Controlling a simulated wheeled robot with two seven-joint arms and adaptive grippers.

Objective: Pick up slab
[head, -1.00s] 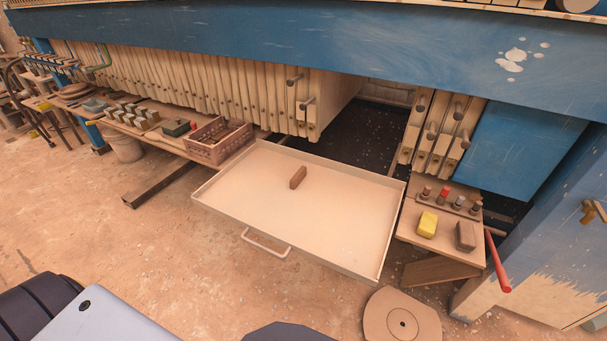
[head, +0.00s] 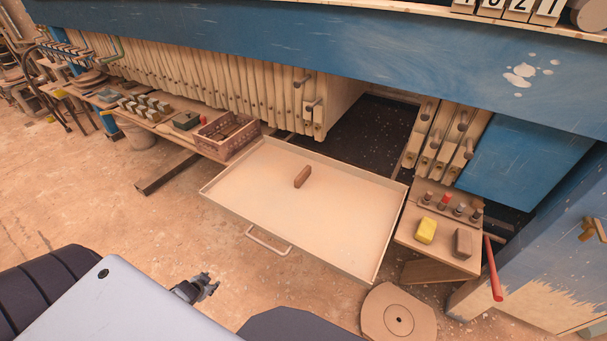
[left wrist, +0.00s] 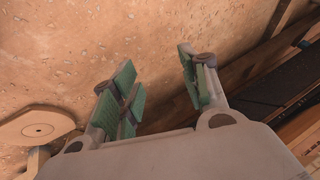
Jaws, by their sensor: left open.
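A small brown slab (head: 302,176) stands on edge in the shallow pale tray (head: 330,254), towards its back middle. Another brown block (head: 463,242) lies on the small side table at the right; I cannot tell which of the two the task names. My left gripper (head: 207,287) is low at the bottom of the head view, in front of the tray and clear of it. In the left wrist view its green-padded fingers (left wrist: 157,82) are apart with nothing between them, over bare floor. My right gripper is out of view.
A yellow block (head: 426,230) and several small knobbed pieces share the side table (head: 440,262). A red lever (head: 493,268) sticks out beside it. A reddish crate (head: 226,135) stands left of the tray. A round disc (head: 398,318) lies on the floor.

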